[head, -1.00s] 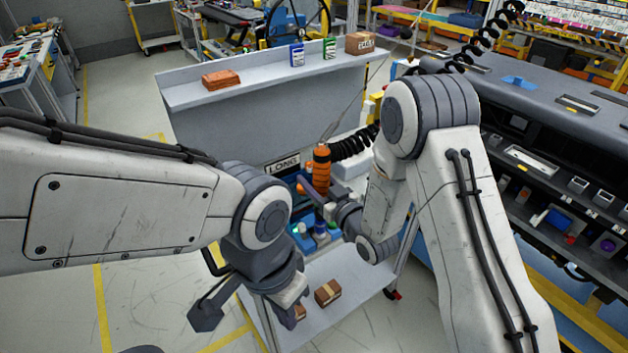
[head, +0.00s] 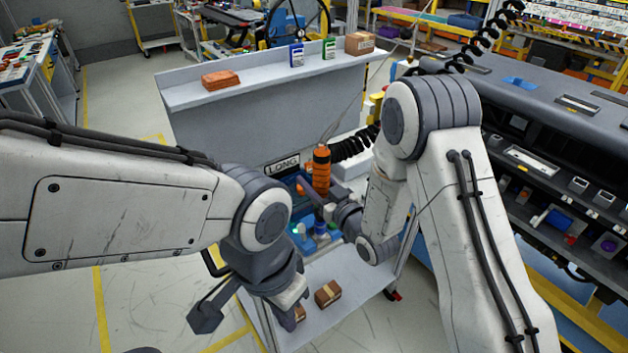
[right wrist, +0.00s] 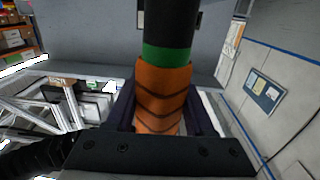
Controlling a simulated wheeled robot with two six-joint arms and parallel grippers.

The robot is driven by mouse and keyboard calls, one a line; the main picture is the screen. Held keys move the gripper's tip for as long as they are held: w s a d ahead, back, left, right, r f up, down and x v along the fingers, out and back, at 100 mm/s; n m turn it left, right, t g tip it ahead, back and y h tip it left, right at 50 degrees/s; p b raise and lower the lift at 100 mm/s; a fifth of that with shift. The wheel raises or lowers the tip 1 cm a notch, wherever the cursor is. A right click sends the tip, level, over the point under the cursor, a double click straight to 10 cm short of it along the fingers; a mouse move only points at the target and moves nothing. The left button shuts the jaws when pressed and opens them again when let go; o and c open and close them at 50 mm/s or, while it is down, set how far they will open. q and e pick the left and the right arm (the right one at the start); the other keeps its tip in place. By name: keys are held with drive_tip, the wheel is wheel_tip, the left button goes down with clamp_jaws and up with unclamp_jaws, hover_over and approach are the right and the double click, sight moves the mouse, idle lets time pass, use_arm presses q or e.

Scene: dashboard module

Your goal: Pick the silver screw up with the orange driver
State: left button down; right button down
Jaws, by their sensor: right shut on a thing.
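The orange driver (head: 321,170) stands about upright at the end of my right arm, in front of the LONG label. My right gripper (head: 313,194) is shut on it. In the right wrist view, dark purple fingers flank the driver's orange grip (right wrist: 160,95), with a green band and a black section above it. The driver's tip is hidden in both views. I cannot make out the silver screw in either view. My left gripper (head: 289,316) hangs low over the cart's left side, apart from the driver; its fingers are mostly hidden, so its opening is unclear.
A white cart shelf (head: 345,318) below holds small brown boxes (head: 327,293). Blue and green items (head: 318,232) stand below the driver. A black coiled hose (head: 352,146) runs beside it. A grey panel (head: 250,130) rises behind; a dark dashboard module (head: 540,110) lies right.

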drive_tip(key=shift+f+b, duration=0.6)
drive_tip(key=shift+b, duration=0.05)
idle(0.8)
drive_tip(key=shift+r, duration=0.15)
drive_tip(key=shift+r+p, duration=1.35)
drive_tip(key=shift+r, duration=0.75)
